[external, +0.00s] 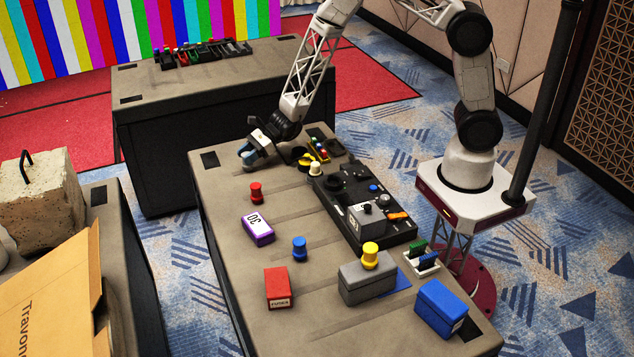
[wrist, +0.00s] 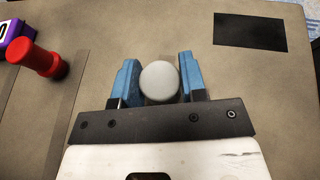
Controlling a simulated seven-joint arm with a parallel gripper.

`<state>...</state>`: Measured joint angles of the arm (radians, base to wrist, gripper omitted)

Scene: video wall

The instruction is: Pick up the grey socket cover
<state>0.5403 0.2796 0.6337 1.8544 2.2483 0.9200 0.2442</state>
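The grey socket cover (wrist: 160,82) shows in the wrist view as a round, pale grey top. It sits between the two blue fingers of my gripper (wrist: 159,80), with its edges at or very close to both fingers. I cannot tell whether the fingers press on it. In the external view my gripper (external: 248,154) is low over the far left end of the table, pointing down and to the left. The cover is mostly hidden by the fingers there.
A red knob (external: 256,192) and a purple box (external: 258,228) stand nearby on the table (external: 215,205). A blue knob (external: 299,248), a red box (external: 279,288) and a grey box (external: 366,284) are nearer the front. A black control panel (external: 350,205) lies on the right.

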